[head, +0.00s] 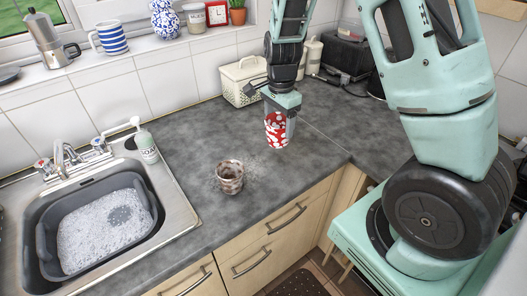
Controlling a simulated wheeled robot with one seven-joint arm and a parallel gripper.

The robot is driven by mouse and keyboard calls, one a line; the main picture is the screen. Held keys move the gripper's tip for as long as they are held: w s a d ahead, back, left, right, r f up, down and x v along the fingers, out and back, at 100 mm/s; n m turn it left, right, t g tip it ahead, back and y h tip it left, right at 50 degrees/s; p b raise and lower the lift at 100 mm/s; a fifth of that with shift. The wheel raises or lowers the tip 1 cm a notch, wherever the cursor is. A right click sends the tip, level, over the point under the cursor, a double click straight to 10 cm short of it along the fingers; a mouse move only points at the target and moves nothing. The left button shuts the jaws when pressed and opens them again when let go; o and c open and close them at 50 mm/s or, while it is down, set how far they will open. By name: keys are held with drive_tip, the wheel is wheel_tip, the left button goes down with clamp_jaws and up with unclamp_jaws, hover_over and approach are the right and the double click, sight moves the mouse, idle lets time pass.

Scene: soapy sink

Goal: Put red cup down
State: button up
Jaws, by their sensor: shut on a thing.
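The red cup (276,127) has white spots and hangs upright or nearly so below my gripper (281,104). The gripper points down and is shut on the cup near its top. The cup is over the dark grey countertop (185,150), to the right of the middle of the picture. I cannot tell whether its base touches the counter. The fingertips are partly hidden by the gripper body and the cup.
A brown-and-white cup (229,178) stands on the counter, front left of the red cup. The sink (165,222) with a grey tub of suds is at left, with a soap bottle (146,146) behind. A cream bin (243,84) stands behind my gripper. Counter between is clear.

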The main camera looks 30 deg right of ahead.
drive_tip(key=shift+w+f, duration=0.15)
drive_tip(key=shift+w, duration=0.15)
wheel_tip(320, 180, down, 10)
drive_tip(key=shift+w+r+p, duration=0.1)
drive_tip(key=shift+r+p, duration=0.05)
drive_tip(key=shift+p, duration=1.05)
drive_tip(key=shift+f, duration=0.2)
drive_tip(key=o, duration=1.1)
drive_tip(key=shift+r, duration=0.2)
